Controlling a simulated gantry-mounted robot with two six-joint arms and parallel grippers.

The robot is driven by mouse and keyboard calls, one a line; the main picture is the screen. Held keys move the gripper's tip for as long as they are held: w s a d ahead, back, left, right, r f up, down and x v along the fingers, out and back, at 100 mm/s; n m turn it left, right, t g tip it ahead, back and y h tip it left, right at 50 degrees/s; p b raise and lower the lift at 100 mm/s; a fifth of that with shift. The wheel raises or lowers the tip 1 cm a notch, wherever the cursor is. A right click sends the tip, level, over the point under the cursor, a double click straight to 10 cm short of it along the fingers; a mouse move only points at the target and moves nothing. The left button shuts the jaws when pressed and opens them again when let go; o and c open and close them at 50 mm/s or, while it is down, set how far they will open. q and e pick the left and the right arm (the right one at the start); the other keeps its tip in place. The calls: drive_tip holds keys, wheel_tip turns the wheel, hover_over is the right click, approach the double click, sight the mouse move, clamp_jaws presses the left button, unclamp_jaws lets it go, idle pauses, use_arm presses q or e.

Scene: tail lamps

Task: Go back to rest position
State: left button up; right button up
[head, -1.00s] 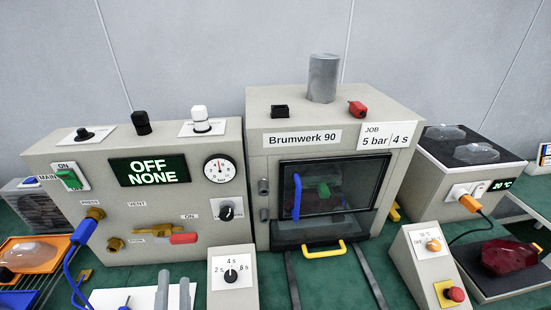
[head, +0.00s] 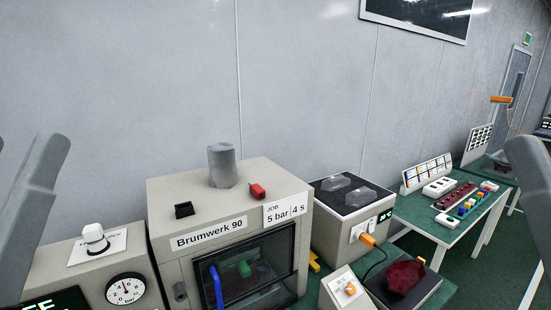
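Grey parts of my own arms rise close to the camera at the left and right edges of the head view. They are cropped, and no pair of fingertips can be made out, so neither gripper shows. The beige Brumwerk 90 machine (head: 215,213) stands at the lower middle with its dark-windowed door closed. A blue handle (head: 216,287) is on the door, and a green item (head: 244,268) shows behind the glass.
A control box with a gauge (head: 126,289) stands at lower left. Right of the machine are a box with clear covers (head: 348,192), a dark red lamp part (head: 406,277) on a black pad, and a table (head: 440,217) with several small parts. Open floor lies beyond.

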use_arm(q)
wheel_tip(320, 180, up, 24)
drive_tip(key=p, duration=2.1)
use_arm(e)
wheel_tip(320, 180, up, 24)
use_arm(q)
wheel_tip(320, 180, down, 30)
drive_tip(key=b, duration=3)
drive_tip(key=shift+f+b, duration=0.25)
drive_tip(key=shift+b, duration=0.05)
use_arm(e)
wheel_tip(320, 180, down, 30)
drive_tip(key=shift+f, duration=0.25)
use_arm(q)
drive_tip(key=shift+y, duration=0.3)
